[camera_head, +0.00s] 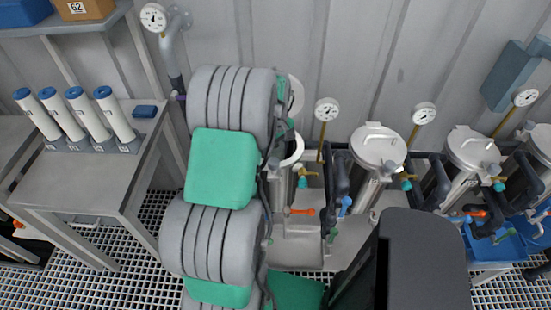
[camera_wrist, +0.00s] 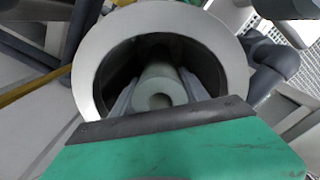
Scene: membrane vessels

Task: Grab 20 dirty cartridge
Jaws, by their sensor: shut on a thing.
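The cartridge (camera_wrist: 153,95) is a pale grey cylinder with a round hole in its end. It shows in the wrist view inside the dark bore of an open vessel. My gripper (camera_wrist: 157,90) reaches into this vessel, with its two grey fingers shut on the sides of the cartridge. The vessel's wide pale rim (camera_wrist: 235,62) surrounds both. In the head view the open metal vessel (camera_head: 296,150) stands just right of my arm, which hides part of it; the gripper and cartridge are hidden there. The cartridge's lower part is out of sight.
Several closed metal vessels, the nearest with its lid (camera_head: 378,146), stand to the right with gauges and valves. A metal table (camera_head: 60,190) at left bears several white, blue-capped cartridges (camera_head: 80,112) in a rack and a small blue block (camera_head: 145,111). A pipe passes behind my arm.

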